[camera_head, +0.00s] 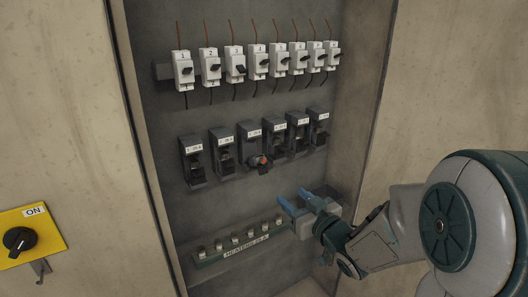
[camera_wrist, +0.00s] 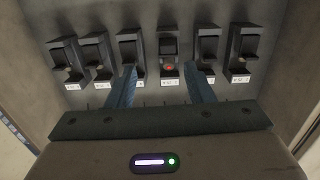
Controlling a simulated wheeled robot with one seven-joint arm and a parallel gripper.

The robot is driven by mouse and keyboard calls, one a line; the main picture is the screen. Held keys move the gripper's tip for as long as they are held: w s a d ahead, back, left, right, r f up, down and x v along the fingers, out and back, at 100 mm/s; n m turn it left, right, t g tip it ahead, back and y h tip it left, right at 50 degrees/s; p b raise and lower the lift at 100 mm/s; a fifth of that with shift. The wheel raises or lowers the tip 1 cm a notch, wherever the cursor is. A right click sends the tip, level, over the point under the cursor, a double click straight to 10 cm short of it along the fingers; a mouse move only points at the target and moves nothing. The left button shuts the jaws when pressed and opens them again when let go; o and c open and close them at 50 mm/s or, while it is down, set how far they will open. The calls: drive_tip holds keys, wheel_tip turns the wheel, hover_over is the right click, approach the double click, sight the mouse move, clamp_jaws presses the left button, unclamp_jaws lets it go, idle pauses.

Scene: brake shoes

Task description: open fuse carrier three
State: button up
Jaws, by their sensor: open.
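Fuse carrier three (camera_head: 258,163) is the third from the left in the middle row. Its dark body stands out from its base and tilts downward, unlike its neighbours, and a red spot shows on it. In the wrist view, which looks upside down, fuse carrier three (camera_wrist: 169,47) is fourth from the left, with the red spot below its dark body. My gripper (camera_head: 294,198) is open and empty, with two blue fingers. It is below and to the right of the carrier, apart from it. In the wrist view the fingertips are either side of the carrier's column.
Other fuse carriers (camera_head: 223,158) flank it closely. A row of numbered white breakers (camera_head: 259,64) is above. A terminal strip labelled heaters (camera_head: 246,248) is below, near my gripper. The cabinet's right wall is close to my arm. A yellow ON switch (camera_head: 20,240) is at far left.

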sight(264, 171)
drive_tip(key=shift+y, duration=0.4)
drive_tip(key=x, duration=0.4)
drive_tip(key=r+p+x, duration=0.1)
drive_tip(key=x, duration=0.9)
drive_tip(key=shift+s+a+r, duration=0.2)
drive_tip(key=shift+a+r, duration=0.05)
drive_tip(key=shift+a, duration=0.05)
drive_tip(key=shift+c, duration=0.4)
